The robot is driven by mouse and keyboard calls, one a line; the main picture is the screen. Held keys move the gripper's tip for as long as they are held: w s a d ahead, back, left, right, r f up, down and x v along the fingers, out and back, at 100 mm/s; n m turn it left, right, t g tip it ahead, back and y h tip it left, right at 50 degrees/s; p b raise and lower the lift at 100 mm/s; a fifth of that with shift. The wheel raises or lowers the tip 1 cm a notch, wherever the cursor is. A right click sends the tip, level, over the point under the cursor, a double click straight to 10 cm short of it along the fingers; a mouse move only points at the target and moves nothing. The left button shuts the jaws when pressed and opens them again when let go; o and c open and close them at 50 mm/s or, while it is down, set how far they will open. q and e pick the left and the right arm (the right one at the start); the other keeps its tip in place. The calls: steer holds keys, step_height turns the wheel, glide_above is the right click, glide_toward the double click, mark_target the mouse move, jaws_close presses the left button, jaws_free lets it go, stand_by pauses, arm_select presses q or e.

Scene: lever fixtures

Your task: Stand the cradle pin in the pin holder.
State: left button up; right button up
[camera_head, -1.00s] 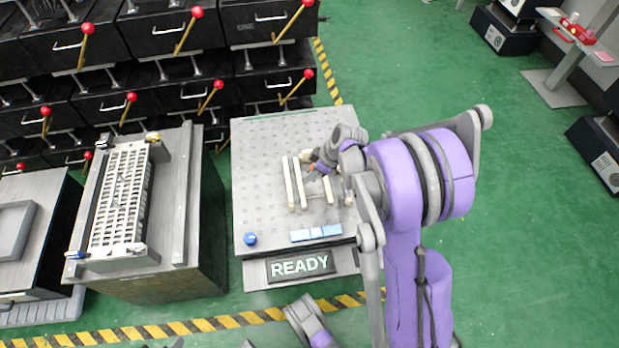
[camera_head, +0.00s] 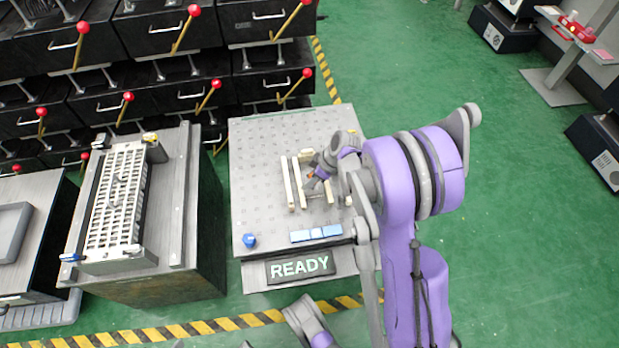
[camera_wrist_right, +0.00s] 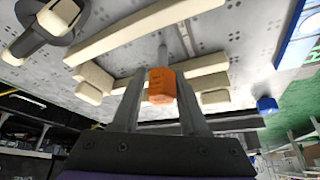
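The cradle pin (camera_wrist_right: 162,86) has an orange faceted head and a thin grey shaft. In the right wrist view its head sits between the two fingers of my right gripper (camera_wrist_right: 161,92), which look shut on it. The shaft points away towards the grey plate among the cream bars (camera_wrist_right: 150,28). In the head view my right gripper (camera_head: 312,184) is low over these bars, and the pin is mostly hidden. Whether the shaft is in a hole cannot be told. I cannot tell for sure which part is the pin holder. My left gripper is not in view.
The perforated plate (camera_head: 260,150) carries a blue knob (camera_head: 249,240) and a blue-and-white strip (camera_head: 315,233) near its front edge. A READY sign (camera_head: 300,267) is in front. A white grid rack (camera_head: 117,195) stands on the bench to the left. The plate's left part is clear.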

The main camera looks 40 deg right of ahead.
steer(key=shift+o, duration=0.7)
steer(key=shift+a, duration=0.1)
steer(key=shift+r, duration=0.1)
